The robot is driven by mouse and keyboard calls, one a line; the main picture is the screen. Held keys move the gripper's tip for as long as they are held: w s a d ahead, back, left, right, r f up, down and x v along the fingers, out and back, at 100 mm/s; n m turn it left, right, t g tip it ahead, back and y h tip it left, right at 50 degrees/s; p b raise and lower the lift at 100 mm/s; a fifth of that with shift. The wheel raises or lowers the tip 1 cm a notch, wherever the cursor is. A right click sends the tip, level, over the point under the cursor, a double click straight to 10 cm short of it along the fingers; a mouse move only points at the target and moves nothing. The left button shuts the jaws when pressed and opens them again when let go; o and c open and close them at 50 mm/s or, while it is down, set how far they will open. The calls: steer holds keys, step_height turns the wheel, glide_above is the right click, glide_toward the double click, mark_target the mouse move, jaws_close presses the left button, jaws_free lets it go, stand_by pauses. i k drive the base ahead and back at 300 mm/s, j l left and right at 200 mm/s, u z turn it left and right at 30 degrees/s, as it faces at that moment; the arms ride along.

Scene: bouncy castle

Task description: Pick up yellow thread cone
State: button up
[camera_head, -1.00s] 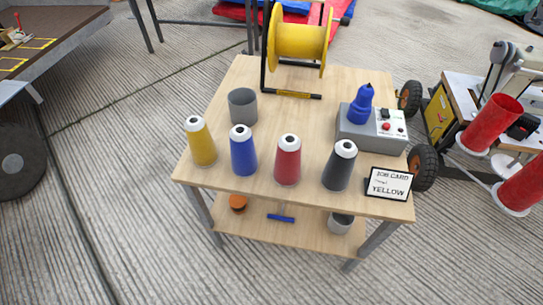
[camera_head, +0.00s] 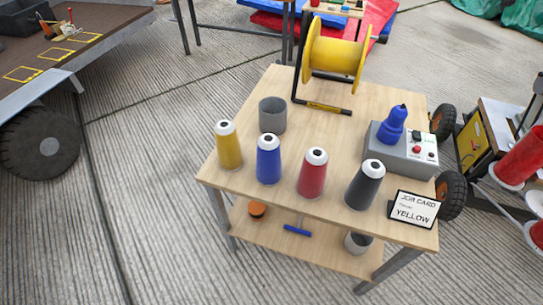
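The yellow thread cone (camera_head: 229,146) stands upright at the front left of a wooden workbench (camera_head: 300,194), with a white top. It is the leftmost in a row with a blue cone (camera_head: 268,160), a red cone (camera_head: 312,174) and a dark grey cone (camera_head: 364,186), all upright and apart. A job card (camera_head: 414,208) at the bench's front right reads YELLOW. My gripper is not in view.
Behind the cones stand a grey cup (camera_head: 272,115), a yellow spool on a black stand (camera_head: 334,56) and a grey control box with a blue part (camera_head: 402,150). A lower shelf (camera_head: 290,232) holds small items. A trailer with a wheel (camera_head: 38,146) is left; concrete floor is open in front.

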mark_target(230, 158)
steer(key=z, duration=1.45)
steer(key=u, duration=2.15)
steer(key=i+u, duration=0.5)
steer(key=i+l+u, duration=0.45)
steer(key=i+j, duration=0.1)
